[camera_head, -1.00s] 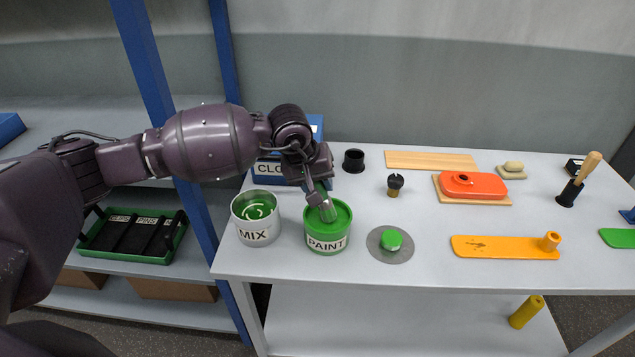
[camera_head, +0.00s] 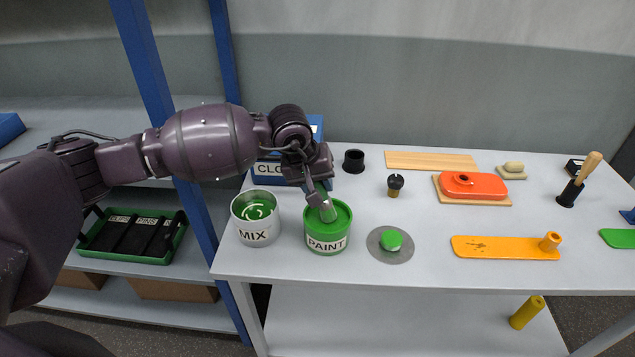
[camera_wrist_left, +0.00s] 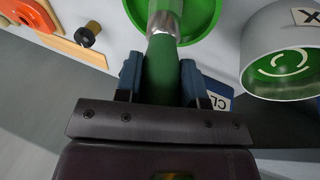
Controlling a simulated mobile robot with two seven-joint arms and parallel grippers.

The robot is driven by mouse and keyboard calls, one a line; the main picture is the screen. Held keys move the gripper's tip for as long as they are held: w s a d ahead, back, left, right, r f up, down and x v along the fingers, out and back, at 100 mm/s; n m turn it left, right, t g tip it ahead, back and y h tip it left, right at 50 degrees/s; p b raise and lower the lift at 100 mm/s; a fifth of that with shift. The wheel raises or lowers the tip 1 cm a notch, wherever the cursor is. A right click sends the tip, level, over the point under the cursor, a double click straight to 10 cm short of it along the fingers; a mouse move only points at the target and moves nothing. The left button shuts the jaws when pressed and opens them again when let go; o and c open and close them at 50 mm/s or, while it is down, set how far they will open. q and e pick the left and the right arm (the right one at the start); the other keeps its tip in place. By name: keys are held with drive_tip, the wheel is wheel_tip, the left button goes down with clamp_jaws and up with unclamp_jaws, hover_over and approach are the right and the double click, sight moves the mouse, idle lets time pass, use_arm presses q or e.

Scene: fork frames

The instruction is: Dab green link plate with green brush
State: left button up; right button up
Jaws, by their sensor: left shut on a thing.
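My left gripper (camera_head: 317,186) is shut on the handle of the green brush (camera_head: 327,209). The brush points down, with its metal ferrule over the open green pot marked PAINT (camera_head: 328,243); its bristle end is hidden inside the pot. In the left wrist view the green handle (camera_wrist_left: 162,68) sits between the two fingers (camera_wrist_left: 160,88), and the ferrule reaches over the green pot (camera_wrist_left: 206,14). A green plate (camera_head: 618,238), probably the green link plate, lies at the right edge, partly cut off. My right gripper is not in view.
A grey MIX pot (camera_head: 256,234) stands left of the paint pot. A grey disc with a green lump (camera_head: 391,240) lies to its right. An orange link plate (camera_head: 500,248), a red part on a board (camera_head: 472,186) and a wood-handled brush (camera_head: 583,178) stand further right.

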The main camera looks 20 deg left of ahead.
use_arm(q)
drive_tip(key=shift+r, duration=0.65)
drive_tip(key=shift+r+p, duration=0.5)
drive_tip(key=shift+r, duration=0.4)
drive_tip(key=shift+r+p, duration=0.5)
drive_tip(key=shift+r, duration=1.35)
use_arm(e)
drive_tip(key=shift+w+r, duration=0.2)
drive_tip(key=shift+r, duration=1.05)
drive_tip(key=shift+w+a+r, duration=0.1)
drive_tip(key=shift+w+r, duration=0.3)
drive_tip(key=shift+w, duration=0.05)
